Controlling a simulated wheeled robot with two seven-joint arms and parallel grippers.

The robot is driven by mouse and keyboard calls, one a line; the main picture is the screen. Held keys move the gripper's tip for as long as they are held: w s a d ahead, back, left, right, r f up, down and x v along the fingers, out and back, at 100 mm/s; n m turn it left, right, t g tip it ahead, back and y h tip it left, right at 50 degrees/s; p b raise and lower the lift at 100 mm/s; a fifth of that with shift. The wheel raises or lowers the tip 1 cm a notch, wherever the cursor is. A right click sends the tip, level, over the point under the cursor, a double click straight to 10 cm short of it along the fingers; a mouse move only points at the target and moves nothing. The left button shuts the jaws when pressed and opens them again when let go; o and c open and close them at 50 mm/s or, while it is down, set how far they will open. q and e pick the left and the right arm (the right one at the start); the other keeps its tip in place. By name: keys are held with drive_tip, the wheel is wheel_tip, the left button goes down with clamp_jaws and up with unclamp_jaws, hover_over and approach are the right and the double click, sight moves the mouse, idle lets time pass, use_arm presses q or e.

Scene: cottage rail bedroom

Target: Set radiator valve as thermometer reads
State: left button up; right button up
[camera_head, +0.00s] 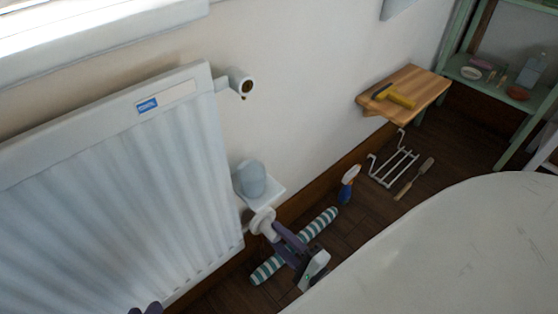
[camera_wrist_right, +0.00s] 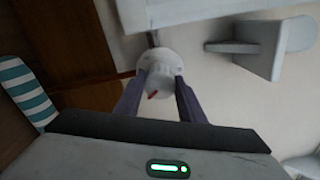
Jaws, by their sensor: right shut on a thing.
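The white radiator (camera_head: 110,190) fills the left of the head view. Its round white valve (camera_head: 262,221) sits at its lower right corner. My right gripper (camera_head: 272,232) is shut on the valve. In the right wrist view the valve knob (camera_wrist_right: 160,78) is between the two purple fingers, with a small red mark on its face. My left gripper (camera_head: 145,308) shows only dark purple tips at the bottom edge, and its opening cannot be judged. I cannot pick out a thermometer or a reading.
A small white shelf (camera_head: 267,197) with a grey-blue rounded object (camera_head: 251,179) is just above the valve.

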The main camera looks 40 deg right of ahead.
drive_tip(key=m, duration=0.5)
drive_tip(key=shift+w+m, duration=0.1)
drive_tip(key=shift+m, duration=0.2)
drive_tip(key=m, duration=0.5)
drive_tip(key=shift+m, duration=0.4)
drive_tip(key=o, duration=1)
drive_tip(key=shift+o, duration=0.2)
drive_tip(key=shift+s, duration=0.2)
